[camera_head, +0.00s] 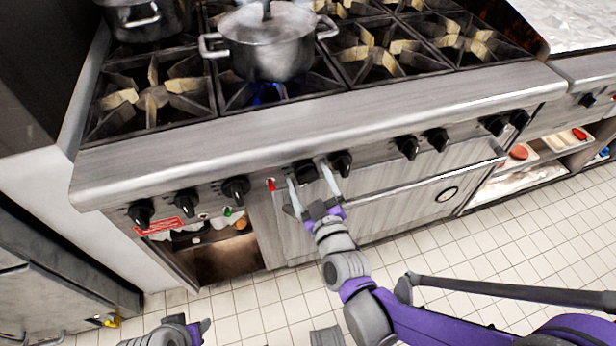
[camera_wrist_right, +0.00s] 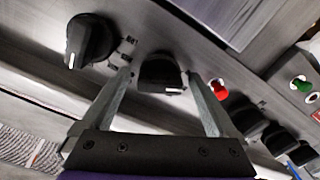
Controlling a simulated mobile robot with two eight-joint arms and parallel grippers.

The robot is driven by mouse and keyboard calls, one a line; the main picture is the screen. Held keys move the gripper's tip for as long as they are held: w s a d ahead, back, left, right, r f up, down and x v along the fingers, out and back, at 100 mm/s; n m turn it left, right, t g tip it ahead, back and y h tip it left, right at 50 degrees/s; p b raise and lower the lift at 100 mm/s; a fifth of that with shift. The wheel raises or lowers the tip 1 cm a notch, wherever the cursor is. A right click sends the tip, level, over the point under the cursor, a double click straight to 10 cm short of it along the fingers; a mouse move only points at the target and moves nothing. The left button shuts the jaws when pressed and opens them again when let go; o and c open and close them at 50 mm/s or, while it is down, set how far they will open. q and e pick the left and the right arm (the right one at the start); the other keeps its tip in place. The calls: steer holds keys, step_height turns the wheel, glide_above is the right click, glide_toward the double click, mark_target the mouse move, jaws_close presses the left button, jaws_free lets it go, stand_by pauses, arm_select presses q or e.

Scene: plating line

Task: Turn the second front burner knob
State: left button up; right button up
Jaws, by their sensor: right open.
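A row of black knobs lines the stove's front panel (camera_head: 380,160). My right gripper (camera_head: 311,182) is open, with one finger on each side of a black knob (camera_head: 305,172) just right of a red indicator. In the right wrist view, this knob (camera_wrist_right: 160,74) sits between the tips of the gripper (camera_wrist_right: 165,85), its white mark toward the right finger. I cannot tell whether the fingers touch it. A neighbouring knob (camera_head: 341,162) is just outside the fingers. Part of my left arm shows at the bottom left; its gripper (camera_head: 198,330) is too unclear to read.
A lidded steel pot (camera_head: 270,45) stands over a lit blue flame (camera_head: 267,93) on a front burner. Another pot (camera_head: 145,18) is at the back left. The red indicator (camera_head: 271,185) is left of the gripper. Tiled floor (camera_head: 480,245) is open in front.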

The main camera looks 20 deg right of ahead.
steer(key=shift+w, duration=0.25)
steer(key=c, duration=1.3)
